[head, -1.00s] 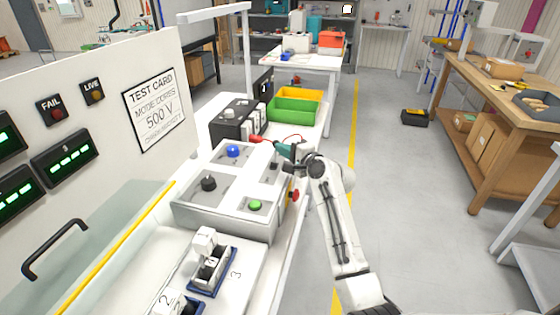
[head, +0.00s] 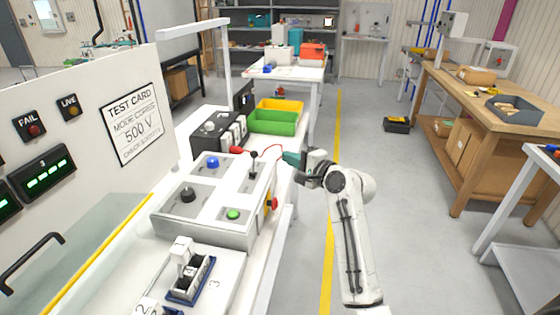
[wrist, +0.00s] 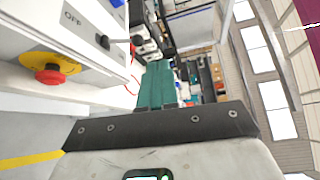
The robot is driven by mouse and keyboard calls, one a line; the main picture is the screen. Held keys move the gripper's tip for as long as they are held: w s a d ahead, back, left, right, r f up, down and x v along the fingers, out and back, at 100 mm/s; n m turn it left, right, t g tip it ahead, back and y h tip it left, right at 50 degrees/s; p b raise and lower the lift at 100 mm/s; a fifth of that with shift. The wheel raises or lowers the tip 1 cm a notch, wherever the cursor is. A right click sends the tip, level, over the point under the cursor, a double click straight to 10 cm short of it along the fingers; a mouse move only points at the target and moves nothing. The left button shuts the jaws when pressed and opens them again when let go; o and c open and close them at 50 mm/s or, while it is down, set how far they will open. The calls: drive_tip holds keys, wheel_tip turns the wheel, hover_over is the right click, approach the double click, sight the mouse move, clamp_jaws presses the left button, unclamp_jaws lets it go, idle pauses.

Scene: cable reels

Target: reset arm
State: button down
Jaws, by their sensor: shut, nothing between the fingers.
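My gripper (head: 291,158) has teal fingers and shows at the end of my white arm, just right of the grey control box (head: 165,222). It is shut and empty, apart from the box. In the wrist view the teal fingers (wrist: 155,85) lie together, pointing away from the camera. A black lever (head: 253,165) stands upright on the box, left of the fingertips. The box also carries a blue button (head: 212,162), a black knob (head: 188,195), a green button (head: 233,214) and a red stop button (head: 273,203), also in the wrist view (wrist: 50,74).
A red wire (head: 270,150) runs near the fingers. Behind the box are a black-and-grey unit (head: 215,135) and green (head: 272,122) and yellow (head: 285,105) bins. A test panel (head: 90,130) stands left. The floor (head: 400,200) right of my arm is clear.

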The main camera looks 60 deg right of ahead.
drive_tip(key=shift+s+a+r, duration=0.1)
drive_tip(key=shift+s+r, duration=0.15)
drive_tip(key=shift+s, duration=0.35)
drive_tip(key=s+a+f+n+g+y, duration=0.25)
drive_tip(key=a+f+n, duration=0.25)
drive_tip(key=a+f, duration=0.45)
drive_tip(key=s+a+f+n+g+y, duration=0.1)
drive_tip(key=a+f+n+g+y, duration=0.3)
drive_tip(key=a+f, duration=0.5)
drive_tip(key=s+a+f+n+g+h, duration=0.1)
drive_tip(key=s+a+f+n+g, duration=0.2)
drive_tip(key=s+a+n, duration=0.3)
drive_tip(key=s+a+f+n+g+h, duration=0.1)
drive_tip(key=s+a+f+n+g, duration=0.2)
drive_tip(key=s, duration=1.1)
drive_tip(key=a+n+g, duration=0.2)
drive_tip(key=a+n, duration=0.1)
drive_tip(key=a, duration=0.1)
drive_tip(key=shift+s+f+n+g, duration=0.15)
drive_tip(key=shift+f+n+g, duration=0.15)
drive_tip(key=shift+n+g, duration=0.1)
